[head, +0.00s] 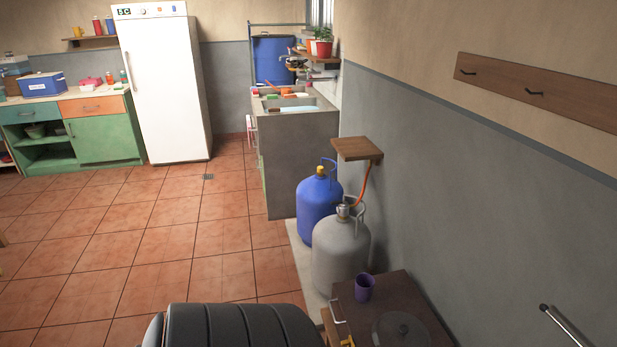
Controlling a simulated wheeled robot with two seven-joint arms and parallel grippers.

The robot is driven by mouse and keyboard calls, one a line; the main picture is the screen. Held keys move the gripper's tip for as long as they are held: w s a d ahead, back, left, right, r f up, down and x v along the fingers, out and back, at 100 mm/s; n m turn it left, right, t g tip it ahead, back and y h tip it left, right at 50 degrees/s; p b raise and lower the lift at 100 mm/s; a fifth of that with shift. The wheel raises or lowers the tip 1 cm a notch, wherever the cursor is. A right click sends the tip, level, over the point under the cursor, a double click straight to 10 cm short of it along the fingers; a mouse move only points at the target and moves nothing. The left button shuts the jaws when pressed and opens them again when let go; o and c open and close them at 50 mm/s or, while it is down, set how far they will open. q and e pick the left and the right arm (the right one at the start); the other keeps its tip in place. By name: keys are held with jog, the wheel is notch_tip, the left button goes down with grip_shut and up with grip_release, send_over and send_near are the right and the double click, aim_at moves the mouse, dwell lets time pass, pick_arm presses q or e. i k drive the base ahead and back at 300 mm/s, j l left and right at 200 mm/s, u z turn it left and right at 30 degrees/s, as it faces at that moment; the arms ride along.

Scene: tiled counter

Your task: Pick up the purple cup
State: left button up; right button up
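The purple cup (364,287) stands upright on a dark brown wooden cabinet top (410,290) at the lower right of the head view. It is close to the top's left edge, just behind a dark round lid or plate (401,331). Nothing is touching the cup from above. Neither of my grippers shows in the head view, so I cannot see where they are relative to the cup.
A grey gas cylinder (340,258) and a blue one (319,205) stand just beyond the cabinet. A black padded seat (235,325) is at the bottom. The grey wall (450,215) borders the right. Tiled floor (150,245) is open at left.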

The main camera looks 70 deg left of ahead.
aim_at(364, 283)
jog(key=u, duration=1.95)
